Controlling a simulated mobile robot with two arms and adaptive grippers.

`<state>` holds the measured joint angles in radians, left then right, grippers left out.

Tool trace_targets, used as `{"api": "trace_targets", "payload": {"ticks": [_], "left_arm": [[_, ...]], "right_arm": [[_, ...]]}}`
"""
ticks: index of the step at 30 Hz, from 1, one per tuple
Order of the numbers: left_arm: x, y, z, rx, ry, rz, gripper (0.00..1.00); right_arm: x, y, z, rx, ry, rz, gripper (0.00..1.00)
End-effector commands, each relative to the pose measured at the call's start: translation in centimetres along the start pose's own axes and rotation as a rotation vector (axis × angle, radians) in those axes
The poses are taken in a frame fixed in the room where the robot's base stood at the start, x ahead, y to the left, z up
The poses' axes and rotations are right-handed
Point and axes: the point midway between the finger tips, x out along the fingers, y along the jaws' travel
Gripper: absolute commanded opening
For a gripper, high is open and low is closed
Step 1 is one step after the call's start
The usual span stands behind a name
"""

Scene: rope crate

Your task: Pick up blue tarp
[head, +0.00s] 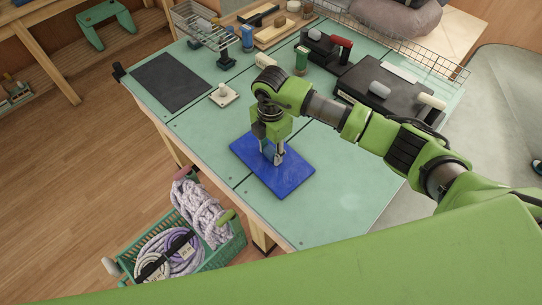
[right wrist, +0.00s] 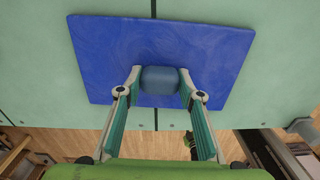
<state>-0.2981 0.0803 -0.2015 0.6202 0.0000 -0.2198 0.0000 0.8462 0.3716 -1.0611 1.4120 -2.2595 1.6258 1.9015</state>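The blue tarp (head: 272,165) is a flat blue rectangle lying on the green worktable. It also shows in the right wrist view (right wrist: 215,50), flat, with a rounded grey-blue lump (right wrist: 160,80) near its middle. My right gripper (head: 272,156) points down over the tarp's middle. In the right wrist view its two fingertips (right wrist: 160,74) sit against both sides of the lump, with no clear gap. I cannot tell whether the lump is part of the tarp. My left gripper is not in view.
The green worktable (head: 340,180) is bare right of the tarp. A dark mat (head: 170,82), a white block (head: 223,94) and black cases (head: 385,88) lie farther back. A green crate (head: 228,243) with coiled ropes stands at the front left, below the table edge.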

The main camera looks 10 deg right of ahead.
Motion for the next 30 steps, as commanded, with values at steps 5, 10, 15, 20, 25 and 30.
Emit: {"api": "trace_targets", "payload": {"ticks": [5, 10, 15, 20, 25, 30], "left_arm": [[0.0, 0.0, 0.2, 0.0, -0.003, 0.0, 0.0], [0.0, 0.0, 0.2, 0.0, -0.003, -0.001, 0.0], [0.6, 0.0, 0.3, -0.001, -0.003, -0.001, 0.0], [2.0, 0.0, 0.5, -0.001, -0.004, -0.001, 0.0], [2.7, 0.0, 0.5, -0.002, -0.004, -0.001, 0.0], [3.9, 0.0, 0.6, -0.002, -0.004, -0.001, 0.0]], "right_arm": [[0.0, 0.0, 0.0, 0.0, 0.0, 0.0, 0.04], [-0.1, 0.0, 0.0, 0.0, 0.0, 0.0, 0.04], [-0.8, 0.1, 0.0, 0.0, 0.0, 0.002, 0.04], [-3.1, 0.1, 0.0, -0.002, -0.001, 0.006, 0.04], [-6.8, -1.2, -3.1, -0.008, 0.0, 0.007, 0.04], [-9.8, -2.9, -6.8, -0.009, 0.001, 0.005, 0.04]]}}
